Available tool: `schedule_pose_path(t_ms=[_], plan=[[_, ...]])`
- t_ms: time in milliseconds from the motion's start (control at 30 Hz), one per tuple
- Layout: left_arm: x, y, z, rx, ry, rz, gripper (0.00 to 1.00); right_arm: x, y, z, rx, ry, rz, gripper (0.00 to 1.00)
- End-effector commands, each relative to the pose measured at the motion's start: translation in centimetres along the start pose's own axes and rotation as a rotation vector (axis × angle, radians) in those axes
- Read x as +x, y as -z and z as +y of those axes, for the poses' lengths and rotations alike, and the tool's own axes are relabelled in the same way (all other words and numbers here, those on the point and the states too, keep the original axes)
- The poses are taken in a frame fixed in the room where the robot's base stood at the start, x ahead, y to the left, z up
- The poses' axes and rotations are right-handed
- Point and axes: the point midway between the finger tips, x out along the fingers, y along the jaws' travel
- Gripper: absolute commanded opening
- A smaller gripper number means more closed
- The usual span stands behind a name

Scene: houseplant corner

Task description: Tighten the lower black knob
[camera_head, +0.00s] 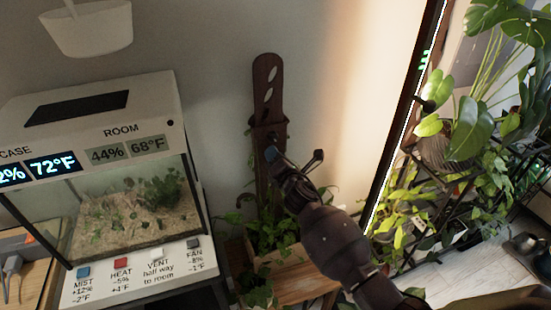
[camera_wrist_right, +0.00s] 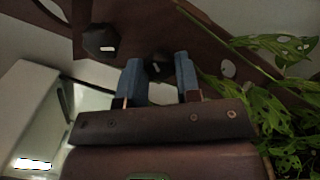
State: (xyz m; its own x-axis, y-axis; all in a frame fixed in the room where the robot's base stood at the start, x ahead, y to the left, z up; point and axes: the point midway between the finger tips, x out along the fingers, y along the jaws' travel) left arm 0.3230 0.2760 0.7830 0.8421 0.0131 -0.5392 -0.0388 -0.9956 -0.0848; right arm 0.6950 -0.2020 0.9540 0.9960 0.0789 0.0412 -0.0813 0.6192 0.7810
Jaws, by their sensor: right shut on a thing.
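A dark wooden board (camera_head: 266,85) with leaf-shaped cut-outs stands upright against the wall. My right gripper (camera_head: 272,156) reaches its lower part from the lower right. In the right wrist view the lower black knob (camera_wrist_right: 158,67) sits between the blue fingertips of my right gripper (camera_wrist_right: 159,78), which is shut on it. A second black knob (camera_wrist_right: 102,42) shows on the board to the left, clear of the fingers. In the head view the fingers and forearm hide the held knob. My left gripper is not in view.
A lit terrarium (camera_head: 135,205) with a labelled button panel stands to the left. Leafy plants grow around the board's foot, above a wooden planter (camera_head: 300,285). A plant shelf (camera_head: 455,205) fills the right side. A white pot (camera_head: 88,38) hangs at upper left.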

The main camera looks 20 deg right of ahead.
Motion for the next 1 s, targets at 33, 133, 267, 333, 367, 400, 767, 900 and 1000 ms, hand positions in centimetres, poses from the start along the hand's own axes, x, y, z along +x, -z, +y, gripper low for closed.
schedule_pose_path(t_ms=[33,133,267,333,367,400,767,900,1000], plan=[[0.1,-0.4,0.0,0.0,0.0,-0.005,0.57,-0.1,0.2,-0.2,0.046,0.001,-0.002,0.08],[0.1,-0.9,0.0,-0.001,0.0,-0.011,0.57,-0.1,0.2,-0.1,0.14,0.0,-0.007,0.08],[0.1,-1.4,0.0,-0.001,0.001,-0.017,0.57,-0.1,0.2,-0.1,0.264,-0.001,-0.016,0.08],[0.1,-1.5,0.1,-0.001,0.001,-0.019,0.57,-0.1,0.2,-0.1,0.33,-0.001,-0.019,0.08],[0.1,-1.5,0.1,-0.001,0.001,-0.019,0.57,-0.1,0.2,-0.1,0.358,-0.002,-0.021,0.08],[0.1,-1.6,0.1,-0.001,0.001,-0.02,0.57,0.0,0.2,-0.1,0.398,-0.002,-0.023,0.08],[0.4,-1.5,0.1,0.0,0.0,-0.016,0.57,0.0,0.2,-0.1,0.737,-0.006,-0.044,0.08],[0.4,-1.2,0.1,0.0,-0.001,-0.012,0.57,0.0,0.2,0.0,0.871,-0.007,-0.053,0.07],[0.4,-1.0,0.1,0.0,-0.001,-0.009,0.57,0.0,0.2,0.0,0.965,-0.008,-0.058,0.07]])
